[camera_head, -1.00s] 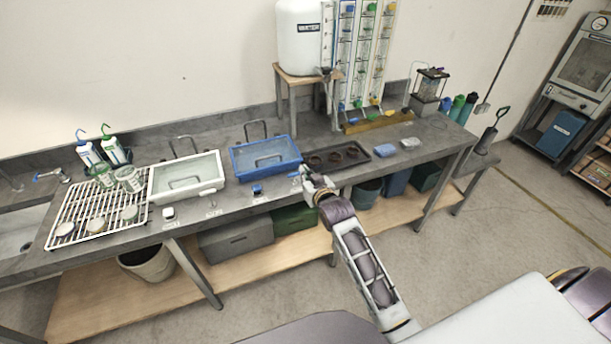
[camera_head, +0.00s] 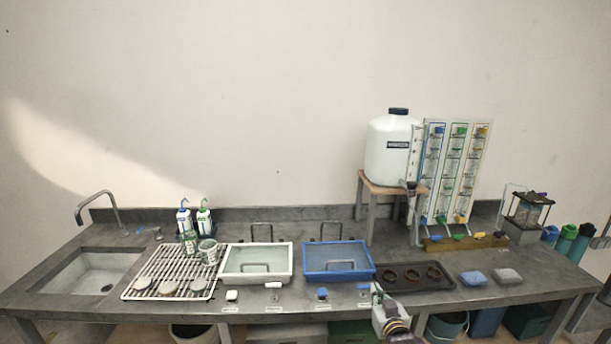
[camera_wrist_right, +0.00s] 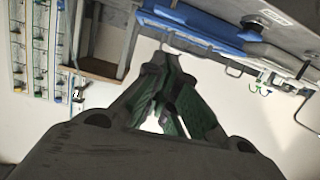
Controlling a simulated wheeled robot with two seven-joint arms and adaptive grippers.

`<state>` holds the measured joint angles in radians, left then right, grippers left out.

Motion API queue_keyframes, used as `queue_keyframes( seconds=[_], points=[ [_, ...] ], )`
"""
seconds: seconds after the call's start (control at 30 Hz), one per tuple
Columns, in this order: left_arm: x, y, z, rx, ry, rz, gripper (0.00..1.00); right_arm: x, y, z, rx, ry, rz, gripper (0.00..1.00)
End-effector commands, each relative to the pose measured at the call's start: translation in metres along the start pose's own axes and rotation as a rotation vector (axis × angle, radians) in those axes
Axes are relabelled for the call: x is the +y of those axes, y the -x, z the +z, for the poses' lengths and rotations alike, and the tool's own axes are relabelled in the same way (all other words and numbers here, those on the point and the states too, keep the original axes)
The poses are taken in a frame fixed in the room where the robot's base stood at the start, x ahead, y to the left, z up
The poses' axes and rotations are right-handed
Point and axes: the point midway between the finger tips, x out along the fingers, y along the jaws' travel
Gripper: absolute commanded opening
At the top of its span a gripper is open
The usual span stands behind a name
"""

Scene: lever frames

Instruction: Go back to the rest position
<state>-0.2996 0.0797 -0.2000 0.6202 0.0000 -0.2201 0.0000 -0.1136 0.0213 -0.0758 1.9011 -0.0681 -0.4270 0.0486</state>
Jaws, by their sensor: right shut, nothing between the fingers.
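My right gripper (camera_head: 378,298) shows at the front edge of the grey bench (camera_head: 520,290), with part of my arm below it. It is close to the right blue-topped lever (camera_head: 363,288), in front of the blue basin (camera_head: 340,277); I cannot tell whether they touch. In the right wrist view the gripper's dark fingers (camera_wrist_right: 166,62) meet at the tips, with nothing seen between them. A second blue-topped lever (camera_head: 322,294) stands left of it. My left gripper is in neither view.
The bench holds a white basin (camera_head: 228,277), a wire rack (camera_head: 140,291), a sink (camera_head: 95,275), a dark tray (camera_head: 447,282) and two sponges (camera_head: 473,278). A white tank (camera_head: 390,150) stands on a wooden stand behind. The bench edge and lower shelf are close to my arm.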

Motion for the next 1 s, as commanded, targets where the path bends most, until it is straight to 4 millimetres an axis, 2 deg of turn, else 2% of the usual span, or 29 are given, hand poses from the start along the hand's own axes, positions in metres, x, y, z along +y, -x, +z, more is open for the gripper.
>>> queue_keyframes(
  seconds=[0.17,0.3,0.57,0.77,1.0],
  points=[
    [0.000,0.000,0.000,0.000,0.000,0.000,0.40,-0.005,-0.011,0.054,-0.067,0.006,-0.010,0.00],
    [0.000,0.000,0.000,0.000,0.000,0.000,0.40,-0.010,-0.017,0.109,-0.136,0.011,-0.021,0.00],
    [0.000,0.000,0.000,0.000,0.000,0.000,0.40,-0.019,-0.014,0.215,-0.279,0.023,-0.041,0.00],
    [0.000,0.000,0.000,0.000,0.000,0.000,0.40,-0.025,0.004,0.300,-0.400,0.032,-0.057,0.00],
    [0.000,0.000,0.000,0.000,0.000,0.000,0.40,-0.029,0.046,0.402,-0.554,0.042,-0.073,0.00]
  ],
)
